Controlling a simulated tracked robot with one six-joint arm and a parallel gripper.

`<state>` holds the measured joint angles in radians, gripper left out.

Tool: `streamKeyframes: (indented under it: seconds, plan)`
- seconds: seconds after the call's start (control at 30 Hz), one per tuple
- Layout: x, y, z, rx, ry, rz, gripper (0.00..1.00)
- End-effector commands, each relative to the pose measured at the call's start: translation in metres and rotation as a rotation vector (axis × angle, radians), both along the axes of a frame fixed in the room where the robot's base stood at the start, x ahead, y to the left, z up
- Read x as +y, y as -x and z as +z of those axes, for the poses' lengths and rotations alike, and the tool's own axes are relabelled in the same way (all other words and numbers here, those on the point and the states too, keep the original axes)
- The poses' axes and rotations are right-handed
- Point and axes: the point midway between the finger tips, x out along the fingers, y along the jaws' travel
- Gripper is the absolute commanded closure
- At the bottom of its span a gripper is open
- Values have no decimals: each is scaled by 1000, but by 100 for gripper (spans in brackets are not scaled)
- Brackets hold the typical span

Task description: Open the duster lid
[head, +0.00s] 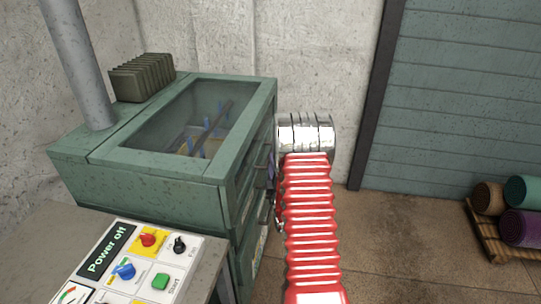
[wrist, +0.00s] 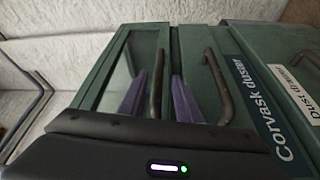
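The duster (head: 140,185) is a green metal cabinet at the left in the head view. Its lid (head: 265,88) has a green frame around a glass pane and lies shut on top; it also shows in the wrist view (wrist: 118,62). A brown bar handle (wrist: 156,84) sits along the lid's edge. My gripper (wrist: 160,74) has two purple fingers, spread open, one on each side of this handle in the wrist view. I cannot tell whether they touch it. In the head view my gripper is mostly hidden beside the cabinet's front.
A second handle (wrist: 218,88) is near the "Corvask duster" label (wrist: 262,105), and a dust drawer (wrist: 295,85) lies beyond. In the head view, a control panel (head: 133,268) reading "Power off" stands front left. Rolled rugs (head: 522,190) lie on a pallet at right. The floor between is clear.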

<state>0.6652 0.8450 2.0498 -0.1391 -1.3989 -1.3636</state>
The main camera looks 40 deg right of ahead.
Motion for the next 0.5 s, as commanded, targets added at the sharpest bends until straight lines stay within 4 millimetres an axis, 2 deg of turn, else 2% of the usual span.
streamKeyframes:
  seconds: [0.3,0.5]
  plan:
    - [-21,-37,3,-1,1,1,69]
    - [-29,-49,4,-1,-1,1,69]
